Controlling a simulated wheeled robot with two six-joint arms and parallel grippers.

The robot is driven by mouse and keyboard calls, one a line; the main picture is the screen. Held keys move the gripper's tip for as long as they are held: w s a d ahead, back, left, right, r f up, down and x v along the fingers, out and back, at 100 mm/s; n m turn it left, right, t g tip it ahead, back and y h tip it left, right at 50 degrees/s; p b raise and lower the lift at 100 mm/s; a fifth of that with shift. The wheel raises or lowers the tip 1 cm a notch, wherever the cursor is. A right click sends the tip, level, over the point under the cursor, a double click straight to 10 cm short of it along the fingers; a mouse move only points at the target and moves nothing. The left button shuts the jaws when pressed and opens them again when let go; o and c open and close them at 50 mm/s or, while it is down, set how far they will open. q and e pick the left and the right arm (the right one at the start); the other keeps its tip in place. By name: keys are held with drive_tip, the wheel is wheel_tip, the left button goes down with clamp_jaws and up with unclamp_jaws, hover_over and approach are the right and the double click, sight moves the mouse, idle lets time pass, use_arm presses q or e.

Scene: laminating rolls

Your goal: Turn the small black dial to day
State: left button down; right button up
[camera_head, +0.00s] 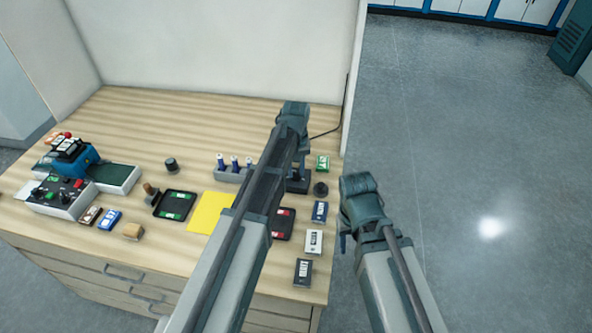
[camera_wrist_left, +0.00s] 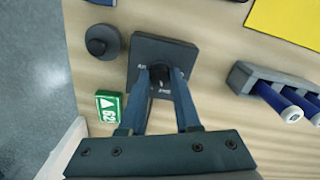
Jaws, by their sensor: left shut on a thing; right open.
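The small black dial (camera_wrist_left: 160,76) sits on a dark square base (camera_wrist_left: 163,48) in the left wrist view. Small pale lettering lies around it, too small to read surely. My left gripper (camera_wrist_left: 162,80) is shut on the dial, with one blue finger on each side. In the head view the base (camera_head: 298,186) shows at the right end of the table, under my left gripper (camera_head: 303,172). The dial itself is hidden there. My right gripper (camera_head: 344,242) is open and empty, off the table's right edge.
A round black knob (camera_wrist_left: 102,41) and a green block (camera_wrist_left: 110,106) stand near the base. A rack of blue-handled tools (camera_wrist_left: 280,90) is on the other side. A yellow sheet (camera_head: 208,212), black trays and several small boxes lie nearer the table's front.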

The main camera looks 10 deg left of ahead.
sight(296, 173)
use_arm(q)
drive_tip(key=c, duration=0.6)
unclamp_jaws()
wheel_tip(296, 173, up, 14)
drive_tip(key=p, duration=1.3)
drive_tip(key=shift+f+p, duration=0.1)
drive_tip(key=shift+p, duration=0.3)
